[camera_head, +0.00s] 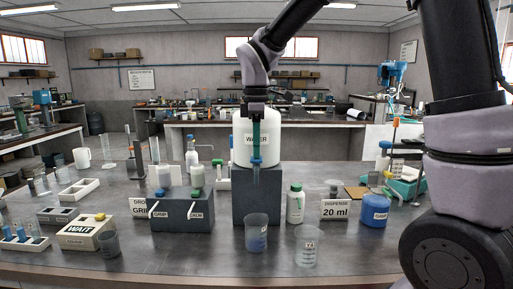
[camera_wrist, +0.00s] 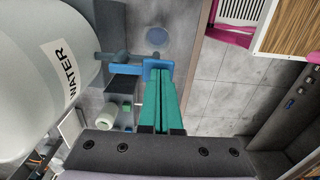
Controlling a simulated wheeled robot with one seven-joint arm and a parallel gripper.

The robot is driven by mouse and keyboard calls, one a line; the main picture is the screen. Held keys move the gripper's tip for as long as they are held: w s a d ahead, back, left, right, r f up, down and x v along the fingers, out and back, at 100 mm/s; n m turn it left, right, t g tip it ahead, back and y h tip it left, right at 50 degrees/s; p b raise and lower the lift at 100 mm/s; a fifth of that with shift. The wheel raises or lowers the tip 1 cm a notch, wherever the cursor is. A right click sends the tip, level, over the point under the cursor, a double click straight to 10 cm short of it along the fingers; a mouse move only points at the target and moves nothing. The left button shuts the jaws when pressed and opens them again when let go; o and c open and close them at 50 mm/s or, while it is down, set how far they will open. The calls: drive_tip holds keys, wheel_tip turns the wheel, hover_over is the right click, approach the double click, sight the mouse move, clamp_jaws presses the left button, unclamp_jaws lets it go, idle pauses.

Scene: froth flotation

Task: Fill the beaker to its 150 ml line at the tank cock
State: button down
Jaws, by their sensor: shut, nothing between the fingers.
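The white tank (camera_head: 250,125) labelled WATER stands on a dark block. Its blue cock (camera_head: 256,162) sticks out at the front and also shows in the wrist view (camera_wrist: 158,67). A bluish beaker (camera_head: 256,238) stands upright on the bench below the cock; the wrist view shows it from above (camera_wrist: 158,38). Its 150 ml line and water level are too small to read. My gripper (camera_head: 256,153) points down with its green fingers shut and empty. In the wrist view its fingertips (camera_wrist: 158,76) are at the cock's blue handle; I cannot tell whether they touch.
A second beaker (camera_head: 308,250) stands right of the first. A dark bottle rack (camera_head: 183,213) is at left. Some bench near the front edge is free.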

drive_tip(key=shift+s+f+t, duration=0.4)
drive_tip(key=shift+f+t, duration=0.25)
drive_tip(key=shift+t, duration=0.45)
drive_tip(key=shift+f, duration=0.55)
drive_tip(key=shift+r, duration=1.35)
wheel_tip(320, 180, up, 13)
drive_tip(key=s, duration=0.1)
drive_tip(key=shift+s, duration=0.25)
